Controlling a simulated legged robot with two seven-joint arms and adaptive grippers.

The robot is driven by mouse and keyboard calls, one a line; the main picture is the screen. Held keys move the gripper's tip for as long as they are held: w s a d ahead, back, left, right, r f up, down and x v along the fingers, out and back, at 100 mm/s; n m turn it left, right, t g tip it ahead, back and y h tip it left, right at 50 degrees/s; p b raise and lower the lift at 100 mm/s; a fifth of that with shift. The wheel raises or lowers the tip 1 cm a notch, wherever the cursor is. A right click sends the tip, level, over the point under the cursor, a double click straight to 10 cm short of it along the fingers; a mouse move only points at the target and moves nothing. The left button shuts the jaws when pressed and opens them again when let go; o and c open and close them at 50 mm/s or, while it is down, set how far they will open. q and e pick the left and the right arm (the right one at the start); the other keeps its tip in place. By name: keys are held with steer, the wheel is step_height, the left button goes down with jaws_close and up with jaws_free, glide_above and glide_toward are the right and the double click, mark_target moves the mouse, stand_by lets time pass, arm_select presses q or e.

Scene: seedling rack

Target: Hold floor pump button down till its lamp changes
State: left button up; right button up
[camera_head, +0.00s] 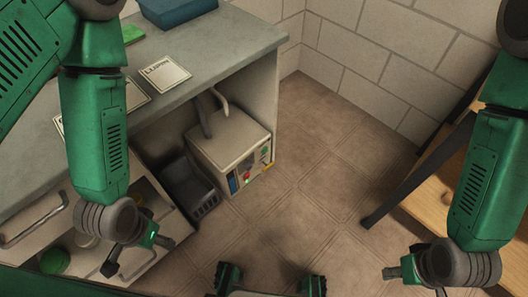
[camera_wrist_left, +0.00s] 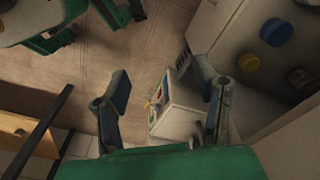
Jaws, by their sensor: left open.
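The floor pump (camera_head: 228,137) is a pale box on the tiled floor under the bench, with hoses at its top. Its front panel carries small blue, red, green and yellow parts; I cannot tell which is the button or the lamp, or whether it is lit. The pump (camera_wrist_left: 182,122) also shows between and beyond the fingers in the left wrist view. My left gripper (camera_head: 138,256) is open and empty, to the lower left of the pump and apart from it. My right gripper (camera_head: 415,282) is at the lower right, fingers spread and empty, far from the pump.
A dark crate (camera_head: 188,187) stands left of the pump. The grey bench top (camera_head: 215,45) overhangs it, with a card (camera_head: 165,74) and a blue box (camera_head: 176,10) on it. An open drawer is at lower left. A wooden table (camera_head: 435,200) stands right. Floor before the pump is clear.

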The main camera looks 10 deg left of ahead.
arm_select(q)
steer(key=shift+c, duration=0.4)
jaws_close()
stand_by(1.1)
